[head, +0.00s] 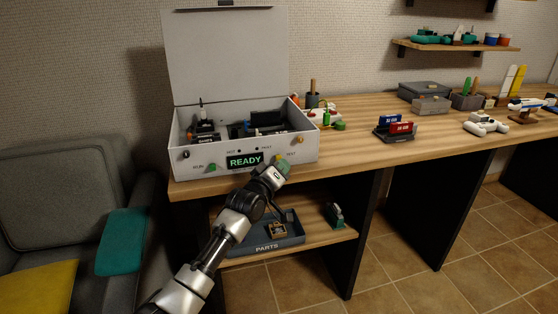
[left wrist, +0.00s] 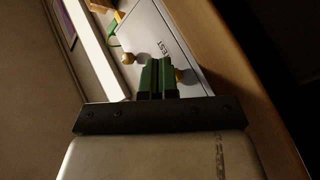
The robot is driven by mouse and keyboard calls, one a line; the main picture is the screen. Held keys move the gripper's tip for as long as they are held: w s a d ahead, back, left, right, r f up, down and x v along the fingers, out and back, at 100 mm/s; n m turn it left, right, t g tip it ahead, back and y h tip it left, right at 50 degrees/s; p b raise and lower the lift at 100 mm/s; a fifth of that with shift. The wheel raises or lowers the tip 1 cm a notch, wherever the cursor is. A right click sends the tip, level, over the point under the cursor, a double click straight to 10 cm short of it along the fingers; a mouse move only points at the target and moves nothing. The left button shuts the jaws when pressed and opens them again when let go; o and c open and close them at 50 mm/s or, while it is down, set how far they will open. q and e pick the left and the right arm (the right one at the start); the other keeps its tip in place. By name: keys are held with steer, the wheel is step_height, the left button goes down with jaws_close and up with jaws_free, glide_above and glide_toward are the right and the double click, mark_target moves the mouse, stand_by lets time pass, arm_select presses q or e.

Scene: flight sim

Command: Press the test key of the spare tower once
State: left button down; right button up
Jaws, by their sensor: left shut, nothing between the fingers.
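A white tower case (head: 205,157) with its lid raised stands at the left end of the wooden bench. Its front has a lit display (head: 244,161) reading READY. In the left wrist view the word TEST is printed on the case front (left wrist: 172,62), with a yellow key (left wrist: 180,75) beside it, partly hidden by my fingers. My left gripper (head: 285,164) is shut and empty, its green fingertips (left wrist: 155,65) right at the yellow key. I cannot tell whether they touch it. My right gripper is not in view.
A brass knob (left wrist: 127,58) sits on the case near the fingers. A green key (head: 212,167) is at the front's left. Below, a PARTS tray (head: 290,240) lies on the shelf. Red and blue modules (head: 396,127) stand farther right on the bench. A grey armchair (head: 60,190) is at left.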

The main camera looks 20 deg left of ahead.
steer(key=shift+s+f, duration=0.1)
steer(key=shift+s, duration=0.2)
arm_select(q)
steer(key=shift+w, duration=0.15)
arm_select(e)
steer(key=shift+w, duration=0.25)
